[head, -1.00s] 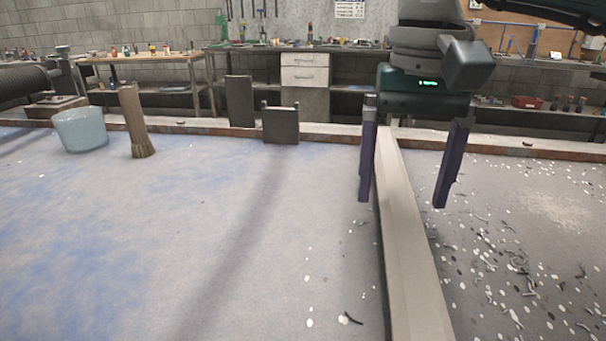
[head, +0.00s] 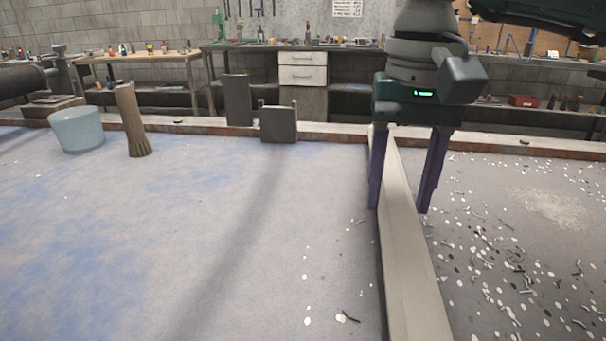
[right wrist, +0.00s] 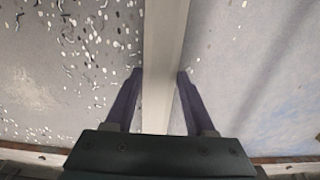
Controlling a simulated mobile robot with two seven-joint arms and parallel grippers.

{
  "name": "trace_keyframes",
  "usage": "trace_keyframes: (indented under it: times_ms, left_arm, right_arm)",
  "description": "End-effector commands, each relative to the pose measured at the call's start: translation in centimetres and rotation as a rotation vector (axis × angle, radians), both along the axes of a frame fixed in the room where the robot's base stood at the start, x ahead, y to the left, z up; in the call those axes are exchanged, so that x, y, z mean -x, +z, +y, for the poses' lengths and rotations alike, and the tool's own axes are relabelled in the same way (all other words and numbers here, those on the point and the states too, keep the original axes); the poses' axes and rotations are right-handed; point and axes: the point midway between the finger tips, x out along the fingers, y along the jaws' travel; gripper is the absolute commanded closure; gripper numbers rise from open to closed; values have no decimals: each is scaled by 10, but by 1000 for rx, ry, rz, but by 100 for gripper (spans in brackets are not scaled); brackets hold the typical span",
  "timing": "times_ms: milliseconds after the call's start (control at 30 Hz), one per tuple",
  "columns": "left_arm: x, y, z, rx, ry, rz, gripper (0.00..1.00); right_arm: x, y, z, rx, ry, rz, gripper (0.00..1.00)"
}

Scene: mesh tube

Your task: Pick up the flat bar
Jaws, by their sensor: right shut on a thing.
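The flat bar (head: 408,270) is a long, pale grey bar. In the head view it runs from the back ledge toward the front edge of the picture. My right gripper (head: 398,210) points down over it, with one dark purple finger on each side. In the right wrist view the bar (right wrist: 163,40) passes between the fingertips of the right gripper (right wrist: 160,72), which are at its two long edges. The gripper is shut on the bar. The bar's near end is out of the picture. My left gripper is not in view.
A light blue tub (head: 77,130) and a wooden-handled brush (head: 132,122) stand at the back left. Two dark upright pieces (head: 279,124) stand by the rusty back ledge (head: 330,133). Pale flakes and dark shavings litter the surface right of the bar. The left surface is mostly clear.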

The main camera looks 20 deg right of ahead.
Motion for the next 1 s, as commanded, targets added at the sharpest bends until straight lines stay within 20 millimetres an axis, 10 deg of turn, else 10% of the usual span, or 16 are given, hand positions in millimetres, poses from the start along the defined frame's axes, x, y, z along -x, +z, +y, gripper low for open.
trace_keyframes:
  times_ms: [1000]
  left_arm:
    - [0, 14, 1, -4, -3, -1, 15]
  right_arm:
    - [-1, 20, 0, -1, 0, -4, 100]
